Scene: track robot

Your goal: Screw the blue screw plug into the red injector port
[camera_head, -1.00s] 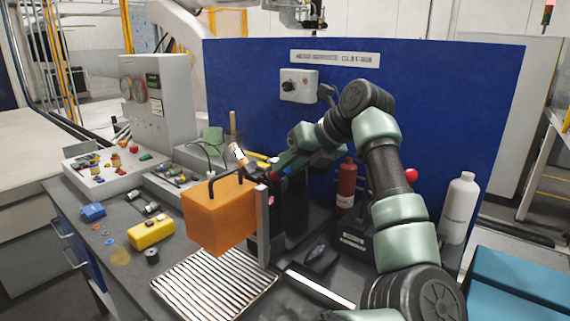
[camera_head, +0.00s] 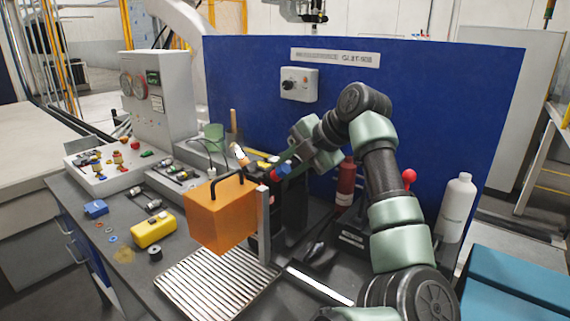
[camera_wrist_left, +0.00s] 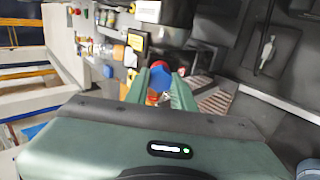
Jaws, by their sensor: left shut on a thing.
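The blue screw plug (camera_head: 283,168) shows between the fingers of my left gripper (camera_head: 285,162), behind and right of the orange block. In the left wrist view the plug (camera_wrist_left: 160,77) sits between the two green fingertips (camera_wrist_left: 161,80), and the gripper is shut on it. A red part, which looks like the injector port (camera_head: 272,173), shows just left of the plug. In the wrist view red (camera_wrist_left: 158,64) shows right beyond the plug. I cannot tell whether plug and port touch or how deep the plug sits. My right gripper is not in view.
An orange block (camera_head: 221,216) with a black handle stands near a grey upright post (camera_head: 263,225) and a slatted grate (camera_head: 215,287). A red bottle (camera_head: 345,183) and white bottle (camera_head: 458,208) stand right. A yellow box (camera_head: 153,229) lies left. A blue panel (camera_head: 430,120) rises behind.

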